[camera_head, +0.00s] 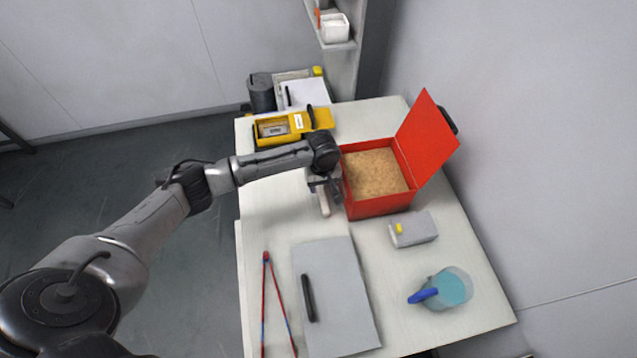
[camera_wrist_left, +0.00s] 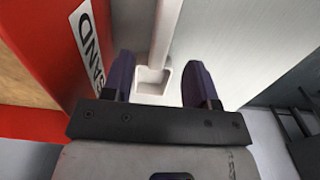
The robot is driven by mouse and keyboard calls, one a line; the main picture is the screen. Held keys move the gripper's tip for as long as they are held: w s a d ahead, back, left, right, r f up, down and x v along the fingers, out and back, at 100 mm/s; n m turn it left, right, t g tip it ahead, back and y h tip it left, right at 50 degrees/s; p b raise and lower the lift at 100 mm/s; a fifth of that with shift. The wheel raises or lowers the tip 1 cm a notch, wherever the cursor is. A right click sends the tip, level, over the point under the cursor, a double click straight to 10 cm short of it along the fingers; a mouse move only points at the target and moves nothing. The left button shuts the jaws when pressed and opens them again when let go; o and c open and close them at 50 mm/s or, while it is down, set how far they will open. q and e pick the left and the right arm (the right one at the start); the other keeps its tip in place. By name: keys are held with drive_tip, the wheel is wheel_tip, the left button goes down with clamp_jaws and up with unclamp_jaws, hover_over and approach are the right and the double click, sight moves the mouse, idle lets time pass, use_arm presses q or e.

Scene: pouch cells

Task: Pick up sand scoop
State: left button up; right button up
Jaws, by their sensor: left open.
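The sand scoop (camera_wrist_left: 153,80) is white, with a square cup and a long handle. In the head view, a pale part of the scoop (camera_head: 325,205) shows beside the left wall of the red sand box (camera_head: 377,206). My left gripper (camera_wrist_left: 158,68) is open, with its two dark fingers on either side of the scoop in the left wrist view. I cannot tell whether the fingers touch it. In the head view my left gripper (camera_head: 321,185) is over the scoop and partly hides it. My right gripper is not in view.
The red box's lid (camera_head: 427,135) stands open to the right. A yellow case (camera_head: 267,142) lies behind my left wrist. A grey box (camera_head: 415,230), a blue-handled jug (camera_head: 450,288), a flat grey panel (camera_head: 335,290) and red tongs (camera_head: 277,295) lie on the pale table (camera_head: 262,220).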

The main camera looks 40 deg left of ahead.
sight(322, 193)
use_arm(q)
drive_tip(key=shift+f+b, duration=0.6)
drive_tip(key=shift+f, duration=2.15)
drive_tip(key=shift+c, duration=0.4)
clamp_jaws()
